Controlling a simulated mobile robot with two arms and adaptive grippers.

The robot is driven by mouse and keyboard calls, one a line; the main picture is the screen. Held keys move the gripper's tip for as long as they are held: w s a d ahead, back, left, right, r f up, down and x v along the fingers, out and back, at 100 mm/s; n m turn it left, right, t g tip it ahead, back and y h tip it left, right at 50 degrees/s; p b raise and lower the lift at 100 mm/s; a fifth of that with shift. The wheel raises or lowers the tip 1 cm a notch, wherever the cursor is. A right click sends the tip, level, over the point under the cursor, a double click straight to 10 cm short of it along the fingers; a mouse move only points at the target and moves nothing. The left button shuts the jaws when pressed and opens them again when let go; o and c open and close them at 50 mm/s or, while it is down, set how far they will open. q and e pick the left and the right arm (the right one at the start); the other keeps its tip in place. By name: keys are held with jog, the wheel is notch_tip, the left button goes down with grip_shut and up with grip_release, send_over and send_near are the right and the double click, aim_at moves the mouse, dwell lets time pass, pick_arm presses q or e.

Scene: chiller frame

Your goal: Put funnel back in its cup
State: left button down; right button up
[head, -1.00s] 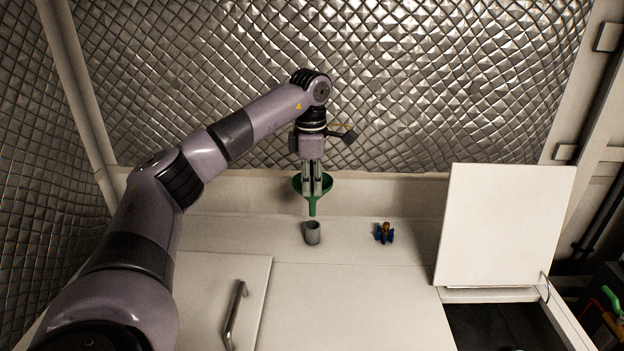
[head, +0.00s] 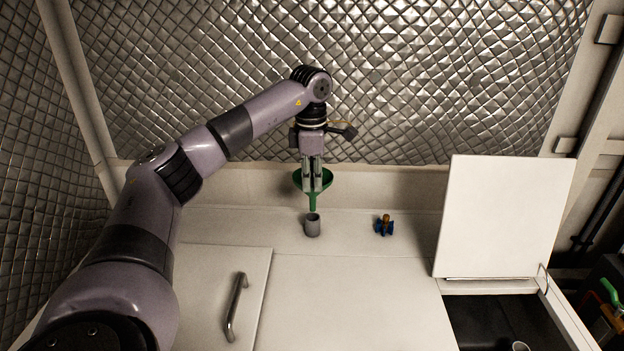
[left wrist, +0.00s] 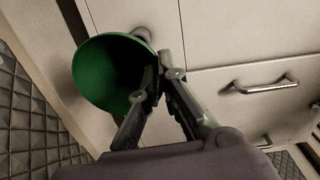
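The green funnel (head: 326,181) hangs upright in the air with its spout pointing down. My left gripper (head: 312,188) is shut on the funnel's side wall. The small grey cup (head: 312,227) stands on the white top directly below the spout in the head view, and the spout tip shows just above the cup's rim. In the left wrist view the funnel's wide mouth (left wrist: 100,72) is left of the fingers (left wrist: 160,82), and part of the cup (left wrist: 143,34) shows beyond the funnel's edge. My right gripper is not in view.
A white lid (head: 503,216) stands raised over a dark opening (head: 495,320) at the right. A panel with a metal handle (head: 236,307) is at front left. Quilted silver wall (head: 400,80) is behind.

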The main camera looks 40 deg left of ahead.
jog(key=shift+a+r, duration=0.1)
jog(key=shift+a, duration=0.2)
pick_arm(q)
jog(key=shift+r, duration=0.1)
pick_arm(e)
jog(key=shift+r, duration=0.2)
pick_arm(q)
jog(key=shift+f, duration=0.25)
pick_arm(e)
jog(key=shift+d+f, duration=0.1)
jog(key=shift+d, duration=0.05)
pick_arm(q)
jog(key=shift+f, duration=0.4)
jog(key=shift+f+b, duration=1.5)
jog(key=shift+f, duration=1.35)
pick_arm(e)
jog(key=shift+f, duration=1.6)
pick_arm(q)
jog(key=shift+f, duration=0.1)
jog(key=c, duration=1.7)
grip_release()
